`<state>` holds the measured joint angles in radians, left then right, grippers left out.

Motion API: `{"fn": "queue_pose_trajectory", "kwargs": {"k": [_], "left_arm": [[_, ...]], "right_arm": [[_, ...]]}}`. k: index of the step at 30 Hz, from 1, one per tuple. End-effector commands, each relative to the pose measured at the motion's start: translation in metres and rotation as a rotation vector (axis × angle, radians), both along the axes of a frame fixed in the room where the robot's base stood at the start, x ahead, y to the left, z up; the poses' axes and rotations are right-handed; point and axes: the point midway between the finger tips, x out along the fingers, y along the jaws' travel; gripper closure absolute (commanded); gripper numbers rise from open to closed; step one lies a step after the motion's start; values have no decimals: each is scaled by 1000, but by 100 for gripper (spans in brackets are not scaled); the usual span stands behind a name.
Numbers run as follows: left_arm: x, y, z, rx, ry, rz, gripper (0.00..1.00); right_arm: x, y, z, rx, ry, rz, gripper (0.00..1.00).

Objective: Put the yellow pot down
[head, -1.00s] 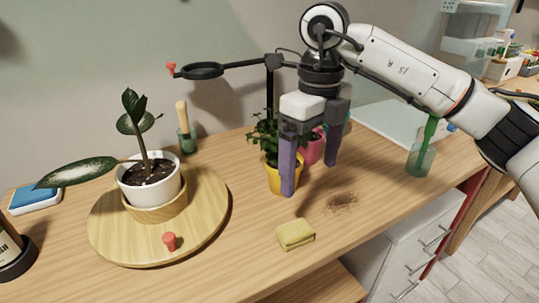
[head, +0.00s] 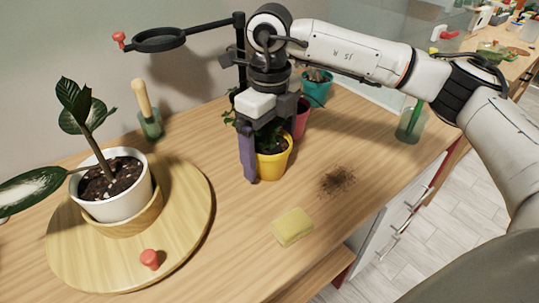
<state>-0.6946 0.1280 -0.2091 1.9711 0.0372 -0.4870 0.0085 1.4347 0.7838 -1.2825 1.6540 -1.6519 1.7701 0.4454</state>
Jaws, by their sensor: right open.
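My right gripper (head: 266,150) is open and points down at the pot from above. One purple finger (head: 248,155) hangs close along the pot's left side; I cannot tell if it touches. The other finger is mostly hidden. My left gripper is not in view.
A pink pot (head: 302,118) and a teal pot (head: 317,90) stand close behind. A soil patch (head: 337,180) and a yellow sponge (head: 292,227) lie in front. A white pot (head: 118,196) sits on a round wooden board (head: 185,225) at left. A magnifier ring (head: 158,40) stands behind.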

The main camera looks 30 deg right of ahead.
Motion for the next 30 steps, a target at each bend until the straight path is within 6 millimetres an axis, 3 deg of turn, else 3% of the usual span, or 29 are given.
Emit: {"fn": "queue_pose_trajectory", "kwargs": {"k": [5, 13, 23, 30], "left_arm": [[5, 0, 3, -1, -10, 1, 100], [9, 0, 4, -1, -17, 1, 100], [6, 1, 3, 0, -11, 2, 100], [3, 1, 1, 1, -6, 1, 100]], "right_arm": [[0, 0, -20, 0, 1, 0, 10], [0, 0, -22, 0, -1, 0, 12], [1, 0, -20, 1, -3, 0, 67], [1, 0, -17, 2, -4, 0, 67]]}}
